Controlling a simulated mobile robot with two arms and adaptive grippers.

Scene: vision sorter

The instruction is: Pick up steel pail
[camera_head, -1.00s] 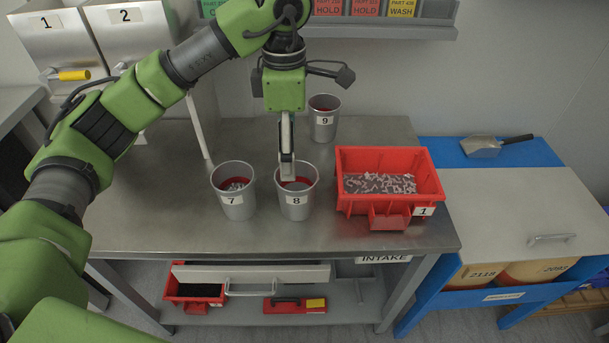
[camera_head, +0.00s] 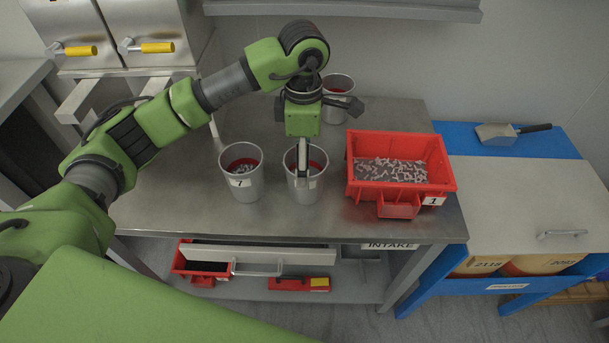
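Three steel pails stand on the steel table. Pail 7 (camera_head: 243,185) is on the left and holds small grey parts. Pail 8 (camera_head: 314,188) is beside it, with a red inside. A third pail (camera_head: 338,108) stands behind, partly hidden by my arm. My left gripper (camera_head: 302,178) points down at pail 8, its finger overlapping the pail's rim and front wall. The fingers line up edge-on, so I cannot tell whether they grip the wall. Pail 8 stands upright. My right gripper is not in view.
A red bin (camera_head: 399,170) with many grey parts stands right of pail 8. A scoop (camera_head: 512,132) lies on the blue bench (camera_head: 460,140). An open drawer (camera_head: 258,255) hangs below the table (camera_head: 240,222). The table's right rear is clear.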

